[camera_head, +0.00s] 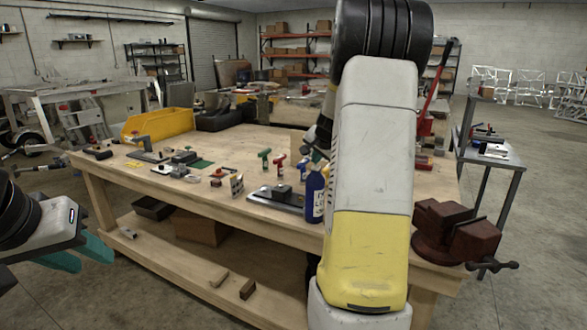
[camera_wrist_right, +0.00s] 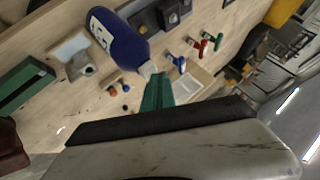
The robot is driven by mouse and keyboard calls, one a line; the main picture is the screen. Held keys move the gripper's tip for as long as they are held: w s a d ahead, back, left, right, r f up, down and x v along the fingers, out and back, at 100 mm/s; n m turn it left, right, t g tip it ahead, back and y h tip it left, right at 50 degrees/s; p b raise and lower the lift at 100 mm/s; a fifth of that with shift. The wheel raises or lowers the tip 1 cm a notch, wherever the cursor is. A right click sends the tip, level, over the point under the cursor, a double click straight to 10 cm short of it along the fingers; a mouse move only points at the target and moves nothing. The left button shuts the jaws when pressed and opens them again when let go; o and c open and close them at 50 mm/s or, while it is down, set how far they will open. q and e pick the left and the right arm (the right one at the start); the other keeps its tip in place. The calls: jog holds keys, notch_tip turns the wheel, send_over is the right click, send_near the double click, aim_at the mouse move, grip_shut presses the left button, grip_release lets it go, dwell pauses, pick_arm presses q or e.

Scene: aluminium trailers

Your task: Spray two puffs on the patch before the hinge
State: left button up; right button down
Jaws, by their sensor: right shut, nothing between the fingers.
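A blue bottle with a white label (camera_head: 315,196) stands upright at the bench's front edge, partly hidden by my right arm. In the right wrist view the blue bottle (camera_wrist_right: 120,42) has its pale top end beside the teal fingertips. My right gripper (camera_wrist_right: 156,80) is shut and empty, close to that top; I cannot tell whether they touch. In the head view my arm hides most of it. My left gripper (camera_head: 82,255) is left of the bench, its teal fingers apart and empty. A dark plate with a block (camera_head: 278,197) lies left of the bottle. I cannot make out the hinge or patch for certain.
Green and red small-handled tools (camera_head: 265,158) stand behind the plate. A yellow bin (camera_head: 158,124) sits at the bench's far left. A dark red vise (camera_head: 457,232) is at the right corner. Bare wood (camera_head: 235,142) shows in the middle of the bench.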

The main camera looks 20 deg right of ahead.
aim_at(316, 167)
jog(key=shift+r, duration=3.05)
jog(key=s+a+r+n+g+y, duration=0.1)
jog(key=s+a+r+n+y, duration=0.15)
jog(key=s+a, duration=0.7)
jog(key=s+a+r+n+y, duration=0.15)
jog(key=s+a+n, duration=0.25)
jog(key=s+a, duration=0.5)
jog(key=s+a+f+n+g, duration=0.1)
jog(key=s+a+f+n, duration=0.1)
jog(key=s, duration=0.6)
jog(key=s+a+f+n, duration=0.3)
jog(key=s+a+n, duration=0.1)
jog(key=s+a, duration=0.3)
jog(key=shift+s+f+g, duration=0.2)
jog(key=shift+s+g, duration=0.2)
jog(key=shift+s, duration=0.15)
